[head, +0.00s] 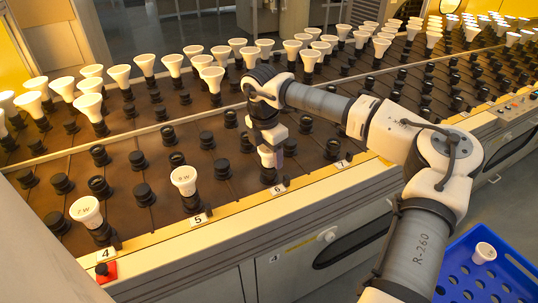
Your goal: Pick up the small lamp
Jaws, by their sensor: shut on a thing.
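My gripper (268,165) points down over the front socket by the label 6. It is shut on what I take to be the small lamp, which its fingers hide almost wholly. I cannot tell whether that lamp is still seated in the socket or clear of it. Two white lamps stand upright in front sockets to the left: one with a printed mark by label 5 (184,178) and one by label 4 (86,210).
A blue crate (450,262) at the lower right holds one white lamp (484,252). Many white lamps (118,73) stand in rows behind my arm. Empty black sockets (143,194) fill much of the near rack. A red button (106,271) sits by label 4.

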